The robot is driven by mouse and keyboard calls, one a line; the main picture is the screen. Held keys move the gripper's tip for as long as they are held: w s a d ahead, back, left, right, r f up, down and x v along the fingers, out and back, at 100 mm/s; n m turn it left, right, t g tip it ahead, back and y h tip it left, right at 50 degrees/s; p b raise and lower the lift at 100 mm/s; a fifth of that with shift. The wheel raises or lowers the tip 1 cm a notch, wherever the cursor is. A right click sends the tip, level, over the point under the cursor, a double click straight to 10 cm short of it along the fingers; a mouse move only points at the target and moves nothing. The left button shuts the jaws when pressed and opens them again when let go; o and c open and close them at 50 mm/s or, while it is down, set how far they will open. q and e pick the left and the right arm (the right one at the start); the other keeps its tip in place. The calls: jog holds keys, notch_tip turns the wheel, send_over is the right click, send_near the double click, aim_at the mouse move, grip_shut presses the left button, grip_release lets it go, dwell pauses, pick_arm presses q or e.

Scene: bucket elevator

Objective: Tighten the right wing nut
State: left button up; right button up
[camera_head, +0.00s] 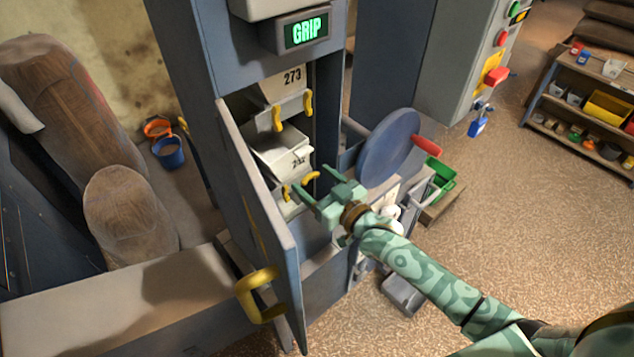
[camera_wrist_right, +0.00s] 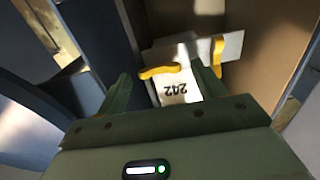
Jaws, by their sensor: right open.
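Bucket 242 (camera_head: 279,148) stands inside the open cabinet, with a yellow wing nut on its left (camera_head: 286,193) and a right yellow wing nut (camera_head: 311,177). My right gripper (camera_head: 312,184) is open and empty in front of the bucket, its fingers by the right nut. In the right wrist view the label is upside down. One yellow nut (camera_wrist_right: 160,72) shows between the open fingers (camera_wrist_right: 160,84), and another yellow nut (camera_wrist_right: 218,55) lies beyond the right finger. I cannot tell whether a finger touches a nut. My left gripper is out of view.
Above is bucket 273 (camera_head: 275,86) with two yellow wing nuts, under a GRIP display (camera_head: 306,31). The open door (camera_head: 262,220) with its yellow handle (camera_head: 257,295) stands left of my gripper. A blue wheel (camera_head: 388,146) with a red handle (camera_head: 426,146) is close on the right.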

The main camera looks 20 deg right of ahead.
jog(key=c, duration=1)
jog(key=m+p, duration=0.2)
jog(key=shift+r+m, duration=0.1)
jog(key=shift+m, duration=0.3)
jog(key=m+p, duration=0.1)
jog(key=m, duration=0.2)
jog(key=shift+d+m, duration=0.1)
jog(key=shift+m, duration=0.3)
jog(key=m+p, duration=0.1)
jog(key=m, duration=0.1)
jog(key=shift+m, duration=0.4)
jog(key=m, duration=0.2)
jog(key=shift+w+f+m, duration=0.1)
jog(key=shift+f+m, duration=0.1)
jog(key=shift+m, duration=0.1)
jog(key=m, duration=0.5)
jog(key=shift+d+f+m, duration=0.1)
jog(key=shift+f+m, duration=0.05)
jog(key=shift+m, duration=0.25)
